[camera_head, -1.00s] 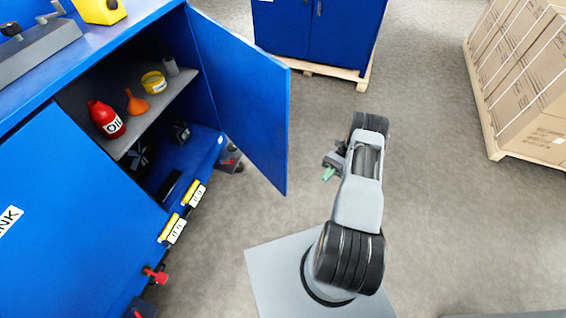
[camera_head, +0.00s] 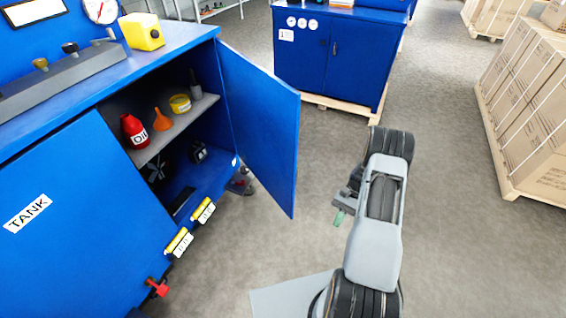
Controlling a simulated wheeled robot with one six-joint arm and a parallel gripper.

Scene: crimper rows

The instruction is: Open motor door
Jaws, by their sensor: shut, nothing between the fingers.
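The blue motor door (camera_head: 262,125) stands wide open, swung out to the right of the blue cabinet (camera_head: 185,48). Inside the cabinet, a shelf holds a red oil bottle (camera_head: 134,131), an orange funnel (camera_head: 162,120) and a yellow tin (camera_head: 180,103). A dark motor-like part (camera_head: 157,167) sits in shadow below the shelf. My gripper (camera_head: 339,217) is to the right of the door, apart from it and over open floor. Its green-tipped fingers are small in view; it is shut and empty.
A closed door labelled TANK (camera_head: 75,205) is at left. A red valve handle (camera_head: 157,287) and yellow-white tags (camera_head: 179,242) are at the cabinet's lower edge. A second blue cabinet (camera_head: 328,55) stands behind on a pallet. Strapped cartons (camera_head: 530,110) stand at right. Grey floor lies between.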

